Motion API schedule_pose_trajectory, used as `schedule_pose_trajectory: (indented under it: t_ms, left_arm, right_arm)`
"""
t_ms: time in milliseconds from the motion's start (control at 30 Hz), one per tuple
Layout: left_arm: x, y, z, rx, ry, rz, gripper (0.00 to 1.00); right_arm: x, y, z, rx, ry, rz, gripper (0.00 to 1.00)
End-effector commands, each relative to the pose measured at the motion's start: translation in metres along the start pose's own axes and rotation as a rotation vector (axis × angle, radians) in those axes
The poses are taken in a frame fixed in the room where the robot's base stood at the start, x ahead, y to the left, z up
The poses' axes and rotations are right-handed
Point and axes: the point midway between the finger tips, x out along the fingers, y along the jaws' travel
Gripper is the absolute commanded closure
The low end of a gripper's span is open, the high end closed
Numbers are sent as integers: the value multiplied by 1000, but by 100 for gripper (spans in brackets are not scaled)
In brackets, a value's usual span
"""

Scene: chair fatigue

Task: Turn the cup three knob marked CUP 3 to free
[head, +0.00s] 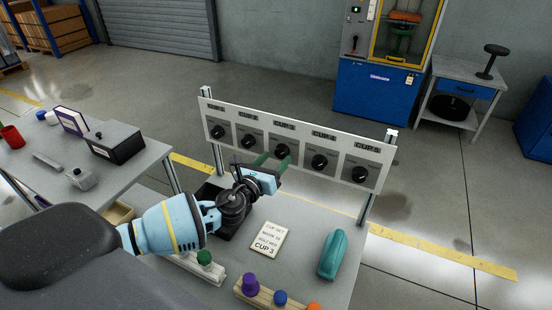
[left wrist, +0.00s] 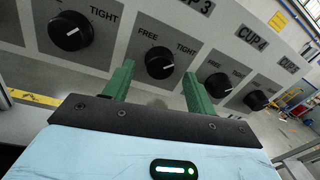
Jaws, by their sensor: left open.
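The white panel (head: 240,112) carries a row of several black knobs. The CUP 3 knob (head: 282,150) is the middle one, and its plate reads FREE on the left and TIGHT on the right. In the left wrist view the CUP 3 knob (left wrist: 160,62) shows between the two green fingers, with a pale mark on its right part; its exact setting is hard to read. My left gripper (head: 274,161) is open in front of this knob, fingers pointing at the panel. No finger visibly grips the knob. My right gripper is not in view.
Neighbouring knobs stand close on the left (head: 248,141) and right (head: 319,162). A card reading CUP 3 (head: 269,240), a teal object (head: 333,253) and a strip with coloured knobs (head: 262,297) lie on the bench. A side table (head: 150,150) with a black box stands left.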

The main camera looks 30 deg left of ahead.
Motion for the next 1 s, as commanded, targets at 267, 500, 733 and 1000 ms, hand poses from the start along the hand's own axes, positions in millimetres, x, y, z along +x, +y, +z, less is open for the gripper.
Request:
schedule_pose_trajectory:
  t_ms: [267,500,733,1000]
  left_arm:
    - [14,0,-1,-1,1,0,44]
    - [14,0,0,0,1,0,49]
    - [14,0,0,0,1,1,79]
    - [14,0,-1,-14,0,1,88]
  right_arm:
    - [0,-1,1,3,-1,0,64]
    - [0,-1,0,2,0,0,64]
    - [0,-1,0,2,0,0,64]
    - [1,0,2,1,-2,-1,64]
